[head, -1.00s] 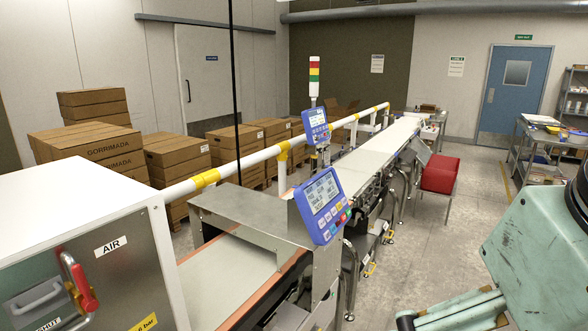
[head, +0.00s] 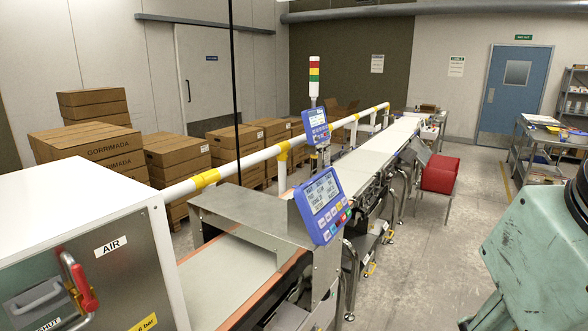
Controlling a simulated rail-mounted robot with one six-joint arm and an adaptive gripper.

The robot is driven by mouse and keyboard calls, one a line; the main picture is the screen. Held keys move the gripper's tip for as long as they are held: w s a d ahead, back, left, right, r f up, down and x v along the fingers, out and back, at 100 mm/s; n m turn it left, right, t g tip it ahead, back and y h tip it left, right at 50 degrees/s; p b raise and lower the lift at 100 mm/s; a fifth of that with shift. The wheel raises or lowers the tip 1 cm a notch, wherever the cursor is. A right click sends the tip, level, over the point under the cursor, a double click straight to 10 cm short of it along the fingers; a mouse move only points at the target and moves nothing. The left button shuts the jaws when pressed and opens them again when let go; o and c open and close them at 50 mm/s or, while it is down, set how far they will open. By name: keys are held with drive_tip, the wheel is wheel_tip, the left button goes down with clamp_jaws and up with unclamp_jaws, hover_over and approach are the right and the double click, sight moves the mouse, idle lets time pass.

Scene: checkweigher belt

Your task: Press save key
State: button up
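A blue control panel (head: 323,206) with a grey screen and several coloured keys is mounted on the near metal housing of the belt line. Its key labels are too small to read, so I cannot tell which one is the save key. A second, smaller blue panel (head: 316,126) stands behind it under a red, yellow and green stack light (head: 314,75). My gripper is not in view; only a pale green part of my arm shows at the right edge.
A metal housing (head: 243,215) covers the near belt (head: 228,272). A white cabinet with a red-handled air valve (head: 80,285) fills the lower left. A white and yellow rail (head: 255,158) runs along the line. A red bin (head: 440,174) stands right of it.

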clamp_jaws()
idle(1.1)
